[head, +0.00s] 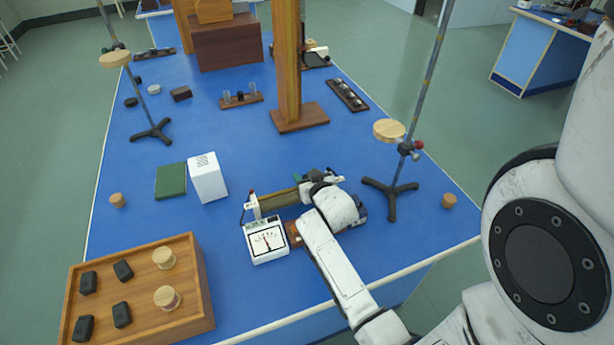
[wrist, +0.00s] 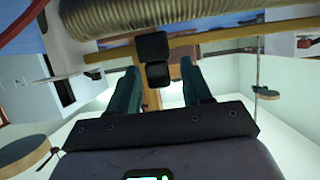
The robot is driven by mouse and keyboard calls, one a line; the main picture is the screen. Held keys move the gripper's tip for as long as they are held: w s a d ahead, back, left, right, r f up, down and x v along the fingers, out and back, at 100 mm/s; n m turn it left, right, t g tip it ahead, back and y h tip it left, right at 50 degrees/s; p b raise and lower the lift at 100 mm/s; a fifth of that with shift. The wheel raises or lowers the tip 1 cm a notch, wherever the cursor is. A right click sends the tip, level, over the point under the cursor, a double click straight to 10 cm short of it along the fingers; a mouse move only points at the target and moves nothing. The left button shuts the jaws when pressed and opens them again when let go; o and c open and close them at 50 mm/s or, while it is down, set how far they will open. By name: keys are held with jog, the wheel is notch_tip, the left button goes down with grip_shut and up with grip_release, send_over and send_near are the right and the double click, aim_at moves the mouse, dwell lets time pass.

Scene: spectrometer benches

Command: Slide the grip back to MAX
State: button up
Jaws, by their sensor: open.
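The sliding rheostat, a ribbed coil (head: 278,200) between white end plates, lies on the blue bench; its coil (wrist: 130,14) crosses the top of the wrist view. A brass rod (wrist: 222,37) runs alongside the coil. The black grip (wrist: 152,46) sits on this rod. My gripper (wrist: 160,68) is open, one dark teal finger on each side of the grip in the picture; no contact shows. In the head view my gripper (head: 317,177) is at the rheostat's right end and my arm covers part of it. I cannot read a MAX mark.
A white needle meter (head: 266,240) stands just in front of the rheostat. A white box (head: 207,178) and a green book (head: 171,181) are to the left. A wooden tray (head: 140,290) is at front left. A stand (head: 391,198) rises to the right. Open bench lies behind the rheostat.

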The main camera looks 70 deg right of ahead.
jog(key=shift+c, duration=0.2)
grip_shut()
dwell(0.3)
